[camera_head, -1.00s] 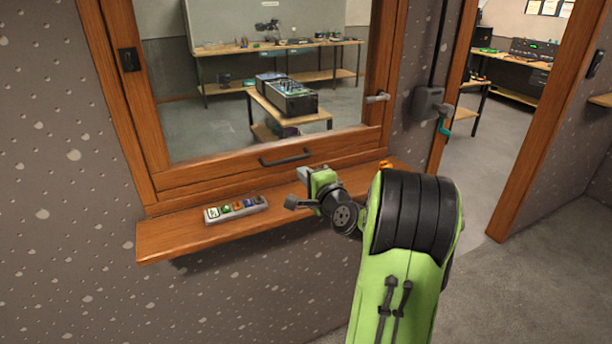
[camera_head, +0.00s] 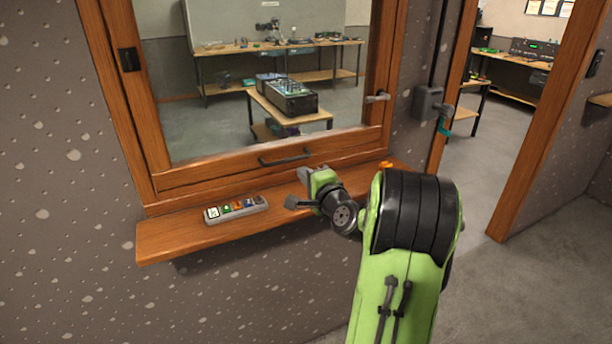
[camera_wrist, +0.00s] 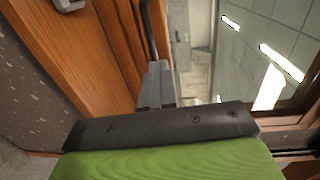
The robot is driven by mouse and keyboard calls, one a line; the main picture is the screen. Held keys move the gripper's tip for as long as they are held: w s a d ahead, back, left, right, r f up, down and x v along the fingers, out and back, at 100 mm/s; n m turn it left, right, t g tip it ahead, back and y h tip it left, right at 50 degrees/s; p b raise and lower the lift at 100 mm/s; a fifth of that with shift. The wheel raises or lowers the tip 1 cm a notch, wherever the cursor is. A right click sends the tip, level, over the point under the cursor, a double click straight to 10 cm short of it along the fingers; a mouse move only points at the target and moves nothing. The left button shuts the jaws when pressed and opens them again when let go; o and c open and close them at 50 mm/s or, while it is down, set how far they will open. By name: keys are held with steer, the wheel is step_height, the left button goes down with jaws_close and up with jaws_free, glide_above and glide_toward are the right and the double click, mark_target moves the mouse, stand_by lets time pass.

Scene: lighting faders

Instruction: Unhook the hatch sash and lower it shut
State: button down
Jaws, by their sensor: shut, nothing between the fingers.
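The hatch sash (camera_head: 215,173) is a wooden frame around a clear pane, set in a wooden surround. Its bottom rail sits low, close above the sill shelf (camera_head: 165,235); I cannot tell whether a thin gap is left. A black bar handle (camera_head: 286,158) is on the bottom rail. A grey lever-like catch (camera_head: 377,98) is at the right side of the frame; its hold on the sash is unclear. My gripper (camera_head: 304,174) is just in front of and below the handle's right end. In the wrist view its grey fingers (camera_wrist: 157,82) are together and empty, near a dark bar (camera_wrist: 150,30).
A grey strip with several coloured buttons (camera_head: 236,208) lies on the shelf, left of my gripper. An orange item (camera_head: 385,165) is at the shelf's right end. A grey wall box (camera_head: 428,102) with a lever is beside the doorway at right. Tables stand beyond the pane.

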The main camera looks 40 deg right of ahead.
steer(key=c, duration=1.2)
jaws_free()
steer(key=b+v, duration=0.3)
steer(key=v, duration=1.2)
steer(key=shift+s+a+b, duration=0.25)
steer(key=shift+s+b, duration=0.1)
